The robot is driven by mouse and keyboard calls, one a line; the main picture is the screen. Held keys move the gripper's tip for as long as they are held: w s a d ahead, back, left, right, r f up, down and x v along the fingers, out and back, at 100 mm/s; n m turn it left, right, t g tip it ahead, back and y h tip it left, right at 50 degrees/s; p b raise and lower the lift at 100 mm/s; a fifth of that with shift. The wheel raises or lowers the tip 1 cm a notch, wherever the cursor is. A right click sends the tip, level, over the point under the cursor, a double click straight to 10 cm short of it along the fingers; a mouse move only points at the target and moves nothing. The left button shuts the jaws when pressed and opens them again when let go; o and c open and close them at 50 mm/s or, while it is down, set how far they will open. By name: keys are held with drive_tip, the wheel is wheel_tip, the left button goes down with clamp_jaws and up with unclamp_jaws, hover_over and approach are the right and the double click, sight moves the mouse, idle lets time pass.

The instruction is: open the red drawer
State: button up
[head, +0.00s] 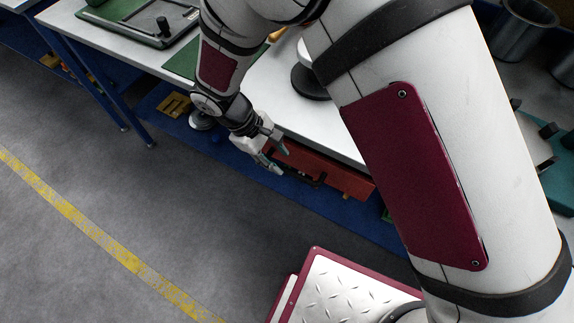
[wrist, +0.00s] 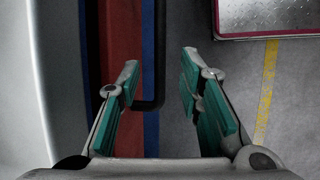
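The red drawer (head: 335,177) hangs under the edge of the white worktable in the head view, and its front looks about level with the table edge. In the wrist view the drawer (wrist: 122,35) is a red strip running up and down. Its black bar handle (wrist: 160,45) stands off from the front and shows between my fingers. My gripper (head: 273,158) is at the left part of the drawer front. In the wrist view my gripper (wrist: 158,72) is open, with a teal-padded finger on each side of the handle. I cannot tell whether either finger touches the handle.
The white worktable (head: 270,95) is above the drawer, with a green tray (head: 140,15) at its far left. A blue strip (head: 345,208) runs along the floor below. Grey floor with a yellow line (head: 100,242) is free at left.

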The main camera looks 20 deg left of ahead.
sight(290, 171)
drive_tip(key=x, duration=0.6)
clamp_jaws()
